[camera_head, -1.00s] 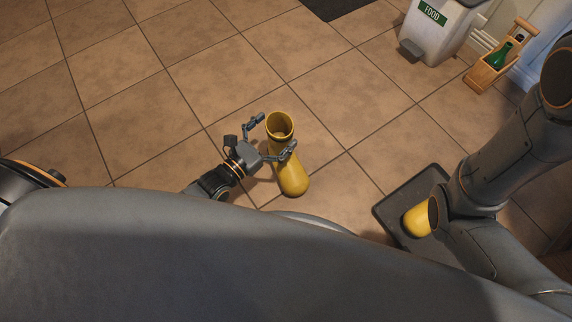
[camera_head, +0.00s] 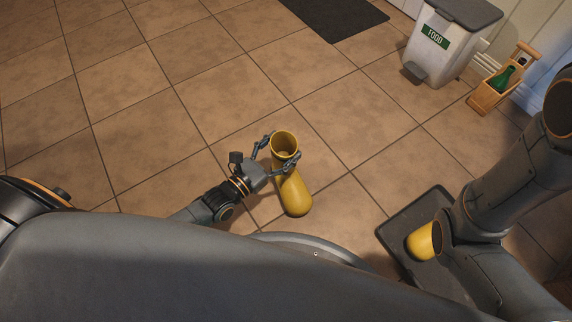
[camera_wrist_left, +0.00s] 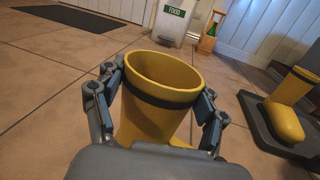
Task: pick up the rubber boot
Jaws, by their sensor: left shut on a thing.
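A yellow rubber boot (camera_head: 291,188) stands upright on the tiled floor, its opening facing up and its toe toward me. My left gripper (camera_head: 277,148) is shut on the boot's shaft just below the rim, one finger on each side. The left wrist view shows both fingers pressed against the shaft of the boot (camera_wrist_left: 160,100), around a dark band. A second yellow boot (camera_head: 421,243) stands on a dark tray at the right, partly hidden by my right arm; it also shows in the left wrist view (camera_wrist_left: 286,122). My right gripper is out of view.
The dark boot tray (camera_head: 398,222) lies on the floor at right. A white food bin (camera_head: 440,50) and a wooden caddy with a green bottle (camera_head: 487,98) stand by the wall. A dark mat (camera_head: 333,14) lies at the back. Floor left of the boot is clear.

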